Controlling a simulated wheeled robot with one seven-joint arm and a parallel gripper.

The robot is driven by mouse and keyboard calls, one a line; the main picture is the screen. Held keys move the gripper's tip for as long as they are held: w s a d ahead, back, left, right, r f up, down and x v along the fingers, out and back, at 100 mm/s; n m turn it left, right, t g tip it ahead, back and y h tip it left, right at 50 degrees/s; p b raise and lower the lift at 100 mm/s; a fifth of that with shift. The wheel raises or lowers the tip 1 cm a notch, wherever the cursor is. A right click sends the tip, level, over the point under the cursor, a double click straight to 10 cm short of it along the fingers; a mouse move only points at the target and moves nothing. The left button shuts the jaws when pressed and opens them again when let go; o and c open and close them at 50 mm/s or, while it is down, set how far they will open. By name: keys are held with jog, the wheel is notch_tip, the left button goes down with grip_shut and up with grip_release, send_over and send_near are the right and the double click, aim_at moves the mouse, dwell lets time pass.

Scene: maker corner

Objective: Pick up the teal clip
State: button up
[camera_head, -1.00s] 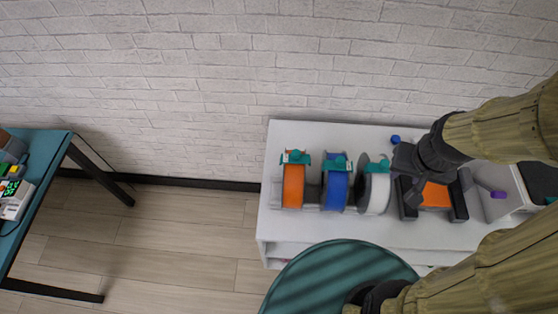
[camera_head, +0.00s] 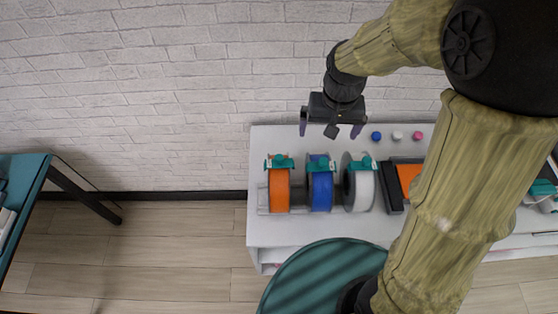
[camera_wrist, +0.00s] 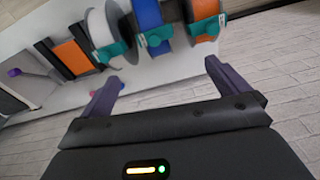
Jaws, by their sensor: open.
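Several teal clips show. One teal clip (camera_head: 280,161) sits on top of the orange spool (camera_head: 279,190), one teal clip (camera_head: 321,164) on the blue spool (camera_head: 320,192), and one teal clip (camera_head: 364,163) on the white spool (camera_head: 364,190). I cannot tell which one the task means. In the wrist view they show as teal clips on the orange (camera_wrist: 206,27), blue (camera_wrist: 156,37) and white (camera_wrist: 109,52) spools. My gripper (camera_head: 330,131) is open and empty, above the back edge of the shelf, behind the blue and white spools. Its purple fingers are apart in the wrist view (camera_wrist: 163,75).
The spools stand in a row on a white shelf (camera_head: 258,231). Blue (camera_head: 376,136), white (camera_head: 397,135) and pink (camera_head: 417,135) small round things lie behind an orange-topped black device (camera_head: 408,176). A brick wall (camera_head: 150,120) is close behind. A teal table (camera_head: 25,195) stands at left.

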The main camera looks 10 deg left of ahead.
jog(key=n+g, duration=0.1)
send_over(279, 157)
jog(key=shift+w+a+r, duration=0.1)
jog(key=shift+w+a, duration=0.05)
jog(key=shift+a, duration=0.1)
notch_tip(279, 157, down, 12)
jog(key=p, duration=0.4)
jog(key=shift+d+f+p, duration=0.2)
jog(key=shift+f+p, duration=0.6)
jog(key=shift+f, duration=0.1)
jog(key=shift+f+p, duration=0.7)
jog(key=shift+f, duration=1.15)
